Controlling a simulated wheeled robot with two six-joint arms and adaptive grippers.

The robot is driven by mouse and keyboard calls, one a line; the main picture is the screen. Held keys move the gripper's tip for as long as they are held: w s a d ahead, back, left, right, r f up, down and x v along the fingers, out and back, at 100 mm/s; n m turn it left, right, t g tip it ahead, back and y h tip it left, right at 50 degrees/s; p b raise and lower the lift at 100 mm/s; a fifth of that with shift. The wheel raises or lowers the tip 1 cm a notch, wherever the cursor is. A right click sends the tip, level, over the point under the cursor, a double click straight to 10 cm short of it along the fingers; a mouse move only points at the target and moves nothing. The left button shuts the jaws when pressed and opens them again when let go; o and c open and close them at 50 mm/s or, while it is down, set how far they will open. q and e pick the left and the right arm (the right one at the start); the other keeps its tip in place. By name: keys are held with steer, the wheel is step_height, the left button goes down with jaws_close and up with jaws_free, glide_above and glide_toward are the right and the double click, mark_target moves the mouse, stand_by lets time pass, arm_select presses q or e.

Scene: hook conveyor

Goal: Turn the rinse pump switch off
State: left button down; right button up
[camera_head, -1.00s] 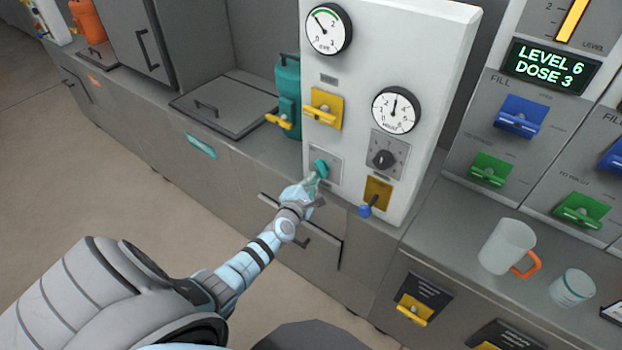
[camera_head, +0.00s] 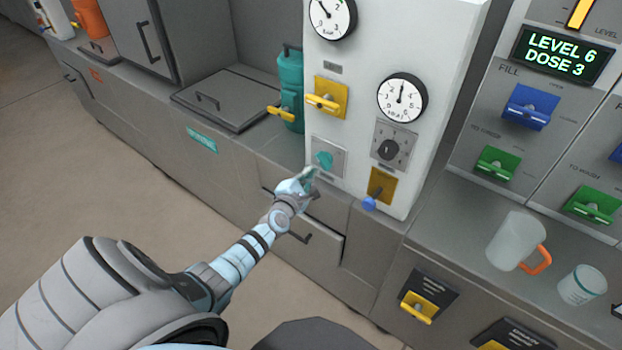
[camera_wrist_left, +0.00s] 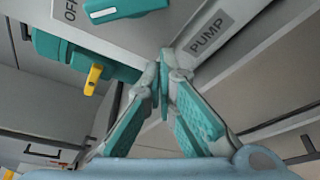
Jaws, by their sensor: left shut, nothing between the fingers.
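The rinse pump switch (camera_head: 323,159) is a teal rotary knob on a grey plate, low on the front of the white panel. In the left wrist view the teal knob (camera_wrist_left: 128,8) is cut off by the top edge. Its white-marked end points left toward the printed "OFF" (camera_wrist_left: 70,12). A "PUMP" label (camera_wrist_left: 211,33) is below it. My left gripper (camera_head: 308,173) is just below and left of the knob, apart from it. In the wrist view its teal-padded fingertips (camera_wrist_left: 165,62) meet with nothing between them. My right gripper is out of view.
Close by on the panel are a yellow valve handle (camera_head: 326,98), a black selector knob (camera_head: 389,150) and a blue-tipped lever (camera_head: 370,202). A teal canister (camera_head: 290,80) stands left of the panel. A mug (camera_head: 513,242) and a cup (camera_head: 580,287) stand on the right counter.

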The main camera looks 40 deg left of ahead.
arm_select(q)
steer(key=a+p+v, duration=0.1)
steer(key=p+v, duration=0.4)
steer(key=v, duration=0.4)
steer(key=shift+s+d+p, duration=0.2)
steer(key=shift+s+p, duration=0.2)
steer(key=shift+s, duration=0.1)
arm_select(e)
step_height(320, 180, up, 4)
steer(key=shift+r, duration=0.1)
